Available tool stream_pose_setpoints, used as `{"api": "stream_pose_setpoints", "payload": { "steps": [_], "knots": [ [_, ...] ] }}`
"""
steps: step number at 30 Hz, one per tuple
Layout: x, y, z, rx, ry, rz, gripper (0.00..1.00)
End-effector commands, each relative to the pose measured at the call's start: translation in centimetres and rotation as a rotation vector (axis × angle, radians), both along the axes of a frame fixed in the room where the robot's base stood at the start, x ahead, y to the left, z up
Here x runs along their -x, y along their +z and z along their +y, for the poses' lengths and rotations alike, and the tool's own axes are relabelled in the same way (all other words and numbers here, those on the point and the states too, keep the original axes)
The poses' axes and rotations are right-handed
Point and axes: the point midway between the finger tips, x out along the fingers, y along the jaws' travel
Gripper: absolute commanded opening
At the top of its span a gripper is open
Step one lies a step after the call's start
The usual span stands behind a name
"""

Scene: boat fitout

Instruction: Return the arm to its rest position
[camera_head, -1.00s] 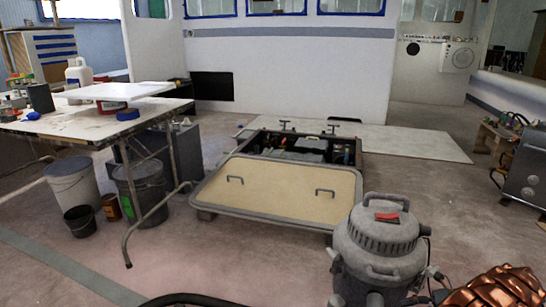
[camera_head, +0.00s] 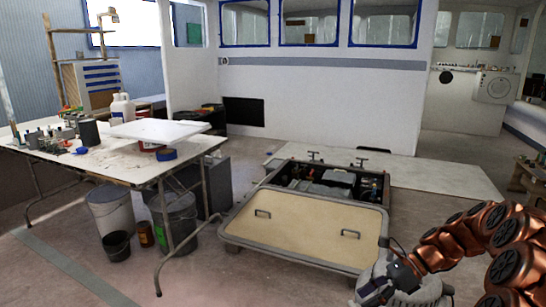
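My arm, with copper-coloured links, reaches in from the lower right. My gripper (camera_head: 374,290) is the dark end of it at the bottom right, in front of the grey vacuum (camera_head: 428,292). Its fingers are small and dark here, and I cannot tell whether they are open or shut. No held object can be made out. The vacuum is mostly hidden behind the arm and cut off by the lower edge.
An open floor hatch (camera_head: 300,232) with a beige lid lies mid-floor, its compartment behind it. A work table (camera_head: 120,162) with jugs, cans and a white board stands left. Buckets (camera_head: 172,220) stand under it.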

Motion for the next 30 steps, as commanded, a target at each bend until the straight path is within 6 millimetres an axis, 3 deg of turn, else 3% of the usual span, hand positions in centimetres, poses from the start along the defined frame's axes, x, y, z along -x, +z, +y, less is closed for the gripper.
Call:
{"api": "stream_pose_setpoints", "payload": {
  "steps": [1, 3, 15, 21, 30],
  "knots": [
    [0.8, 2.5, 1.1, 0.013, 0.053, -0.037, 0.61],
    [1.8, 4.5, 2.4, 0.031, 0.128, -0.092, 0.61],
    [9.6, 14.0, 8.0, 0.137, 0.563, -0.368, 0.61],
    [13.8, 17.8, 9.4, 0.188, 0.781, -0.487, 0.61],
    [20.3, 22.7, 9.8, 0.258, 1.108, -0.641, 0.61]
  ]
}}
